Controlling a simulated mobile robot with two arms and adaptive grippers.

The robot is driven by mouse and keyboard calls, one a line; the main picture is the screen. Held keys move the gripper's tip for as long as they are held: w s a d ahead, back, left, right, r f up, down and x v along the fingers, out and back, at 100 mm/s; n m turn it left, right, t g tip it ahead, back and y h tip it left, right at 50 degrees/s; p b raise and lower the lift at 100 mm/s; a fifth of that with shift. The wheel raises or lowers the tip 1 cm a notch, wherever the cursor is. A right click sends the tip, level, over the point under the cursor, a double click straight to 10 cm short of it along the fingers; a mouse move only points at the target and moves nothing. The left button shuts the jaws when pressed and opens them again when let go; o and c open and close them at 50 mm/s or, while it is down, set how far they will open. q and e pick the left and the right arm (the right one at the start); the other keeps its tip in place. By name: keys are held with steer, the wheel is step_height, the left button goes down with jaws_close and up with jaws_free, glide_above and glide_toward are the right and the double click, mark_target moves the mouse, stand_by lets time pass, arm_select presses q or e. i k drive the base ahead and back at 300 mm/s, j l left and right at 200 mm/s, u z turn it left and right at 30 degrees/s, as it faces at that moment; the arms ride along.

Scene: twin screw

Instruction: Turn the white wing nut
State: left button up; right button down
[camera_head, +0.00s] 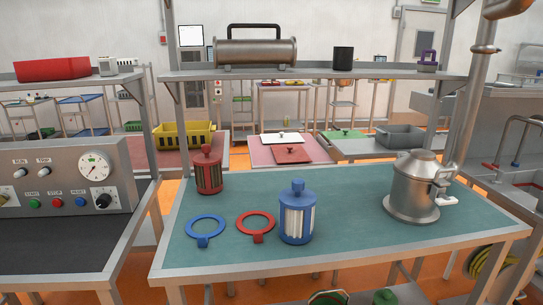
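A steel lidded vessel (407,196) stands upright on the right part of the green-topped table (345,240). A small white part (447,201), which looks like the white wing nut, sticks out from the vessel's right side, low down. A grey metal piece (441,183) sits just above it on the same side. The white part is small, so its exact shape and angle are hard to tell. Neither of my grippers is in view.
A blue canister (297,222), blue ring (205,229), red ring (256,226) and red canister (209,173) stand or lie on the table's left and middle. A shelf (310,74) crosses behind. A control panel (70,182) is at left. The table right of the vessel is clear.

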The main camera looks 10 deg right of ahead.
mark_target(442, 199)
steer(key=z, duration=1.6)
